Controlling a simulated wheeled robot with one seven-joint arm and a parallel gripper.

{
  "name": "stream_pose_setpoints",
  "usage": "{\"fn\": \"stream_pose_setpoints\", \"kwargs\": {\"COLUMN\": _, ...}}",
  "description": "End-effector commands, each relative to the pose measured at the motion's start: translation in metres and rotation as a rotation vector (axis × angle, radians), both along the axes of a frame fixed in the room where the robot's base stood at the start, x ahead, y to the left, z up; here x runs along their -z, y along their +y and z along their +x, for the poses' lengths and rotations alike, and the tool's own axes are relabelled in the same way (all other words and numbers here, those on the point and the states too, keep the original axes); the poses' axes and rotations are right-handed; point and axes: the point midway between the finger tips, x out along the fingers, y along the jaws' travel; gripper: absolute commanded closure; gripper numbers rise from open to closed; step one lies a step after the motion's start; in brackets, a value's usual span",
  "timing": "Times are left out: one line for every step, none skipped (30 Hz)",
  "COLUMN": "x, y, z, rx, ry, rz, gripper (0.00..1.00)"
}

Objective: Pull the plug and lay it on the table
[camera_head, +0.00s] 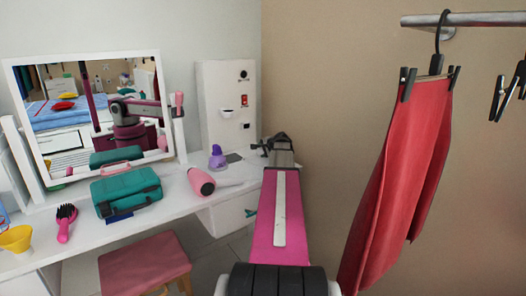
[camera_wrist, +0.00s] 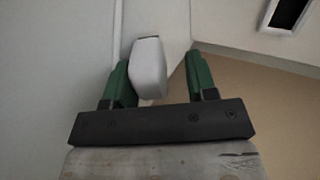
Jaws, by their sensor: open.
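The white plug (camera_wrist: 149,68) shows in the wrist view as a rounded block between my two green fingers, nearer the left one. My gripper (camera_wrist: 157,62) is open around it, with a clear gap to the right finger; I cannot tell whether the left finger touches it. In the head view my gripper (camera_head: 262,148) is beside the right edge of the white wall panel (camera_head: 213,88), and the plug cannot be made out there. The white table (camera_head: 155,205) stands below the panel.
A pink hair dryer (camera_head: 201,181), a purple bottle (camera_head: 217,157), a teal case (camera_head: 127,192), a pink brush (camera_head: 65,222) and a yellow bowl (camera_head: 16,239) sit on the table. A mirror (camera_head: 90,108) stands behind. Red trousers (camera_head: 400,175) hang at right.

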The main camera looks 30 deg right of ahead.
Motion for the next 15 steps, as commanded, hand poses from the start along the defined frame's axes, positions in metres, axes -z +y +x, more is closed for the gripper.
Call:
{"fn": "stream_pose_setpoints", "kwargs": {"x": 0.002, "y": 0.001, "z": -0.002, "rx": -0.004, "ry": 0.008, "rz": -0.001, "gripper": 0.36}}
{"fn": "stream_pose_setpoints", "kwargs": {"x": 0.001, "y": 0.001, "z": -0.002, "rx": -0.004, "ry": 0.008, "rz": -0.001, "gripper": 0.36}}
{"fn": "stream_pose_setpoints", "kwargs": {"x": 0.0, "y": 0.001, "z": -0.003, "rx": -0.004, "ry": 0.007, "rz": -0.002, "gripper": 0.35}}
{"fn": "stream_pose_setpoints", "kwargs": {"x": -0.001, "y": 0.001, "z": -0.004, "rx": -0.004, "ry": 0.007, "rz": -0.002, "gripper": 0.32}}
{"fn": "stream_pose_setpoints", "kwargs": {"x": -0.003, "y": 0.001, "z": -0.004, "rx": -0.004, "ry": 0.007, "rz": -0.002, "gripper": 0.3}}
{"fn": "stream_pose_setpoints", "kwargs": {"x": -0.005, "y": 0.001, "z": -0.006, "rx": -0.004, "ry": 0.007, "rz": -0.002, "gripper": 0.29}}
{"fn": "stream_pose_setpoints", "kwargs": {"x": -0.007, "y": 0.0, "z": -0.007, "rx": -0.004, "ry": 0.007, "rz": -0.002, "gripper": 0.29}}
{"fn": "stream_pose_setpoints", "kwargs": {"x": -0.009, "y": 0.0, "z": -0.008, "rx": -0.003, "ry": 0.007, "rz": -0.002, "gripper": 0.29}}
{"fn": "stream_pose_setpoints", "kwargs": {"x": -0.012, "y": 0.0, "z": -0.009, "rx": -0.003, "ry": 0.006, "rz": -0.001, "gripper": 0.29}}
{"fn": "stream_pose_setpoints", "kwargs": {"x": -0.013, "y": 0.0, "z": -0.009, "rx": -0.003, "ry": 0.006, "rz": -0.001, "gripper": 0.29}}
{"fn": "stream_pose_setpoints", "kwargs": {"x": -0.015, "y": 0.0, "z": -0.01, "rx": -0.002, "ry": 0.005, "rz": -0.002, "gripper": 0.29}}
{"fn": "stream_pose_setpoints", "kwargs": {"x": -0.018, "y": 0.0, "z": -0.011, "rx": -0.002, "ry": 0.005, "rz": -0.002, "gripper": 0.29}}
{"fn": "stream_pose_setpoints", "kwargs": {"x": -0.02, "y": 0.0, "z": -0.012, "rx": -0.001, "ry": 0.004, "rz": -0.001, "gripper": 0.29}}
{"fn": "stream_pose_setpoints", "kwargs": {"x": -0.022, "y": 0.0, "z": -0.013, "rx": -0.001, "ry": 0.004, "rz": -0.001, "gripper": 0.29}}
{"fn": "stream_pose_setpoints", "kwargs": {"x": -0.025, "y": 0.0, "z": -0.014, "rx": -0.001, "ry": 0.003, "rz": -0.001, "gripper": 0.29}}
